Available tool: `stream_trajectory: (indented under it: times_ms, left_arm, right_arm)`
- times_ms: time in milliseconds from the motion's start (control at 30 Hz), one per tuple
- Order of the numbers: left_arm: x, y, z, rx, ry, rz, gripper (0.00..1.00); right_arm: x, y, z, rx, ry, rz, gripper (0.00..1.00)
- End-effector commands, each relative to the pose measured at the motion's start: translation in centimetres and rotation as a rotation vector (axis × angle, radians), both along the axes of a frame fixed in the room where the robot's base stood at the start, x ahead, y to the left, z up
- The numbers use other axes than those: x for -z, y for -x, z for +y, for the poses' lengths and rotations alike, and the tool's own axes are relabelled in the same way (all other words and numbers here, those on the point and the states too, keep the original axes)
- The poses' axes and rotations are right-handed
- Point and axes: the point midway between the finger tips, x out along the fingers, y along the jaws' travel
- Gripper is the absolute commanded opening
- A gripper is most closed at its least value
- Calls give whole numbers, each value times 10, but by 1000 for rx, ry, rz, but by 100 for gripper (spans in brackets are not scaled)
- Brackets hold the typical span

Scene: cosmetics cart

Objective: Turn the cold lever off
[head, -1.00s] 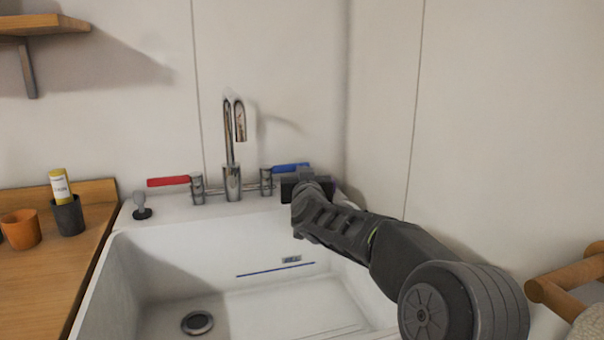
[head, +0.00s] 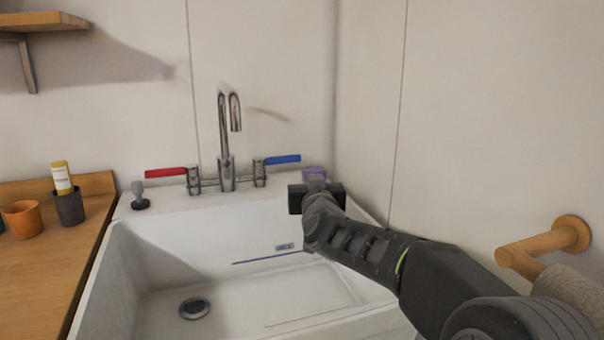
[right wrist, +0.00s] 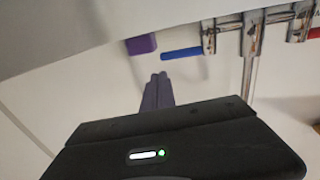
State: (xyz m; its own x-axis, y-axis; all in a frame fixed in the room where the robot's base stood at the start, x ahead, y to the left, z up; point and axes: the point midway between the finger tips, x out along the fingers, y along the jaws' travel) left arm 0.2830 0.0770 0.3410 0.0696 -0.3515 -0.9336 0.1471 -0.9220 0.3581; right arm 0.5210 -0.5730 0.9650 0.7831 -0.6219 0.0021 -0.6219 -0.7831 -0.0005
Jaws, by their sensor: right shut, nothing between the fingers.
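The cold lever (head: 283,159) is the blue handle on the right of the chrome faucet (head: 227,172). It points right, roughly along the wall. In the right wrist view the blue lever (right wrist: 182,54) lies beyond my fingertips. My right gripper (head: 317,183) is in front and to the right of the lever, above the sink's back right edge, apart from it. Its fingers are shut with nothing between them, as the right wrist view (right wrist: 158,76) shows. The red lever (head: 166,173) points left. My left gripper is not in view.
A purple block (head: 314,173) sits on the back ledge right of the lever, close behind my right gripper. The white sink (head: 110,262) opens below. A wooden wall bar (head: 540,248) stands at the right. Cups (head: 22,219) stand on the left counter.

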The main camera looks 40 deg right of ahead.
Motion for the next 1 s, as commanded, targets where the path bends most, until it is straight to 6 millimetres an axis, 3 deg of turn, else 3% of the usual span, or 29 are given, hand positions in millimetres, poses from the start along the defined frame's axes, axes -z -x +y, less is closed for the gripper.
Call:
stream_trajectory:
  times_ms: [233, 867, 1000]
  left_arm:
    - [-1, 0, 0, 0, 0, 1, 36]
    - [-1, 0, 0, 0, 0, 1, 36]
    - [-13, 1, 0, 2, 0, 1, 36]
  right_arm:
    - [0, 23, 11, 0, 0, 1, 0]
    - [0, 24, 12, 0, 0, 1, 0]
    - [-12, 24, 11, 0, 0, 1, 0]
